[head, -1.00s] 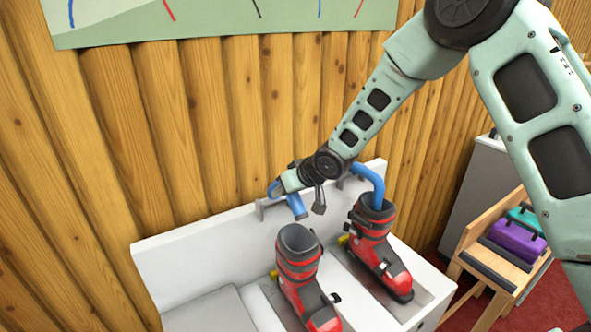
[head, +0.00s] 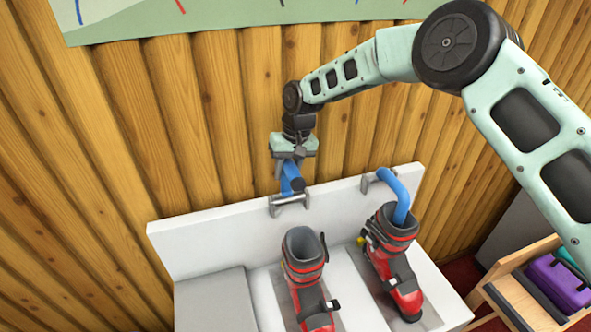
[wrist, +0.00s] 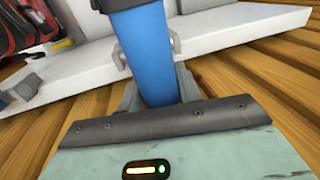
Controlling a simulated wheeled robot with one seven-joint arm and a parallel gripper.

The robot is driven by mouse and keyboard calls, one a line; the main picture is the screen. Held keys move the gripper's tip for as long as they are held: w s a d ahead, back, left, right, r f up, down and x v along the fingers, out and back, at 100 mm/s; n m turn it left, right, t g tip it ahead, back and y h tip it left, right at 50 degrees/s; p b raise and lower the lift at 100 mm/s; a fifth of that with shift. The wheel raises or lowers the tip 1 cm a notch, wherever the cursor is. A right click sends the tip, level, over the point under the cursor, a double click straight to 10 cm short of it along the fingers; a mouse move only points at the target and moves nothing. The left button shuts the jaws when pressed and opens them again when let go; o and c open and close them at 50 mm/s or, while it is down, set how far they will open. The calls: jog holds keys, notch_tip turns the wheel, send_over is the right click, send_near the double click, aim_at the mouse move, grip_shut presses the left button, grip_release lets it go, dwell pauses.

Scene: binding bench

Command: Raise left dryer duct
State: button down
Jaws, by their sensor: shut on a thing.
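The left dryer duct (head: 291,178) is a blue tube with a dark end. It stands raised at the back panel, above and behind the left boot (head: 303,262) and clear of its open top. My gripper (head: 290,163) is shut on this duct from above. In the wrist view the blue duct (wrist: 147,55) runs out from between my jaws, its dark end at the top edge. The right dryer duct (head: 398,190) curves down into the top of the right boot (head: 391,245).
The white dryer bench (head: 210,240) has a back panel with grey brackets. A plank wall (head: 190,110) rises close behind my gripper. A wooden rack (head: 530,290) with a purple case (head: 560,285) stands at right.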

jog(key=shift+w+a+r, duration=0.1)
jog(key=shift+w+a, duration=0.25)
jog(key=shift+a, duration=0.1)
jog(key=c, duration=1.1)
grip_release()
jog(key=shift+a, duration=0.1)
jog(key=shift+g, duration=0.3)
jog(key=shift+w+d, duration=0.1)
jog(key=shift+d, duration=0.1)
jog(key=shift+d+r+b, duration=0.1)
jog(key=shift+r+b, duration=0.2)
jog(key=b+v, duration=0.5)
jog(key=v, duration=1.1)
jog(key=shift+r, duration=0.35)
